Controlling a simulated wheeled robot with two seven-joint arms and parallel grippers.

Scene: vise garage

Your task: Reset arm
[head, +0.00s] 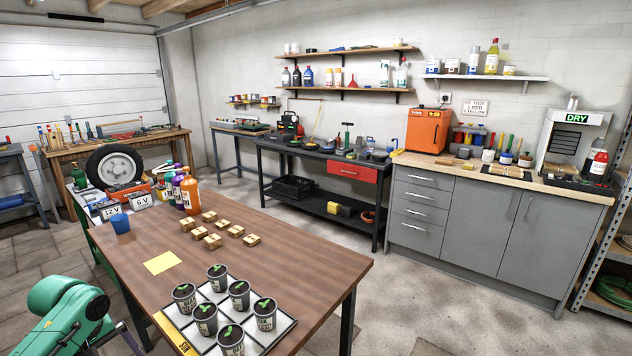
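In the head view, a green arm link, apparently part of my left arm (65,312), shows at the lower left, beside the near left side of the brown table (290,262). Its gripper is outside the picture, so its fingers cannot be seen. My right arm and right gripper do not show at all. No gripper is seen touching anything on the table.
Several potted seedlings (239,294) stand on a gridded tray (284,325) at the table's near end. A yellow sheet (162,262), small wooden blocks (213,241), a blue cup (120,223) and bottles (190,195) occupy the left and far parts. The table's right side is clear.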

